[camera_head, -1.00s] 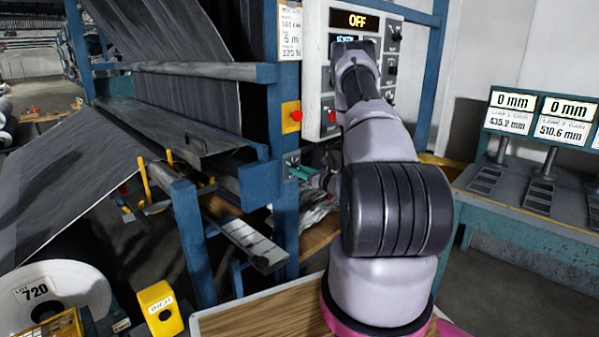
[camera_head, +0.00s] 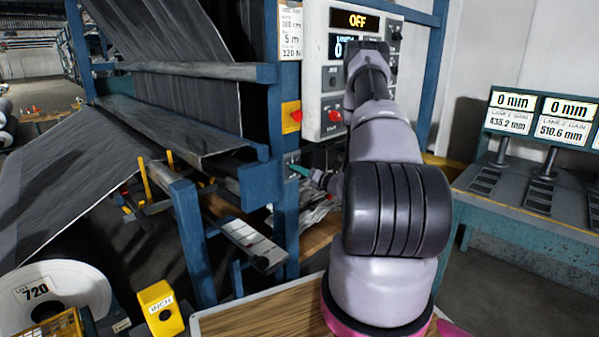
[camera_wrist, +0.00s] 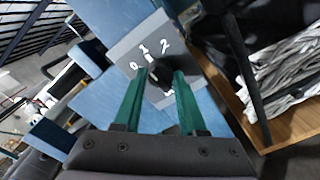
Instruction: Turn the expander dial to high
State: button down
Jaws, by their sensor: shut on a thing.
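The expander dial (camera_wrist: 158,74) is a small black knob on a grey plate (camera_wrist: 126,46) marked 0, 1 and 2; a further mark below is partly covered. A light mark on the knob's upper side seems to face the 1. In the wrist view the green fingers of my gripper (camera_wrist: 160,76) stand on either side of the knob and are shut on it. In the head view my gripper (camera_head: 299,170) reaches the plate (camera_head: 290,160) on the blue post; the knob itself is too small to make out there.
A control panel (camera_head: 322,75) reading OFF, with a red button, is above the dial, behind my arm. A blue post (camera_head: 286,215) carries the dial plate. Grey fabric (camera_head: 75,185) and a roll (camera_head: 65,290) are at left. A wooden shelf (camera_wrist: 285,132) with crumpled material lies beside the dial.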

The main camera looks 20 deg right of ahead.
jog(key=shift+m, duration=4.9)
jog(key=shift+c, duration=2.4)
grip_release()
jog(key=v, duration=1.1)
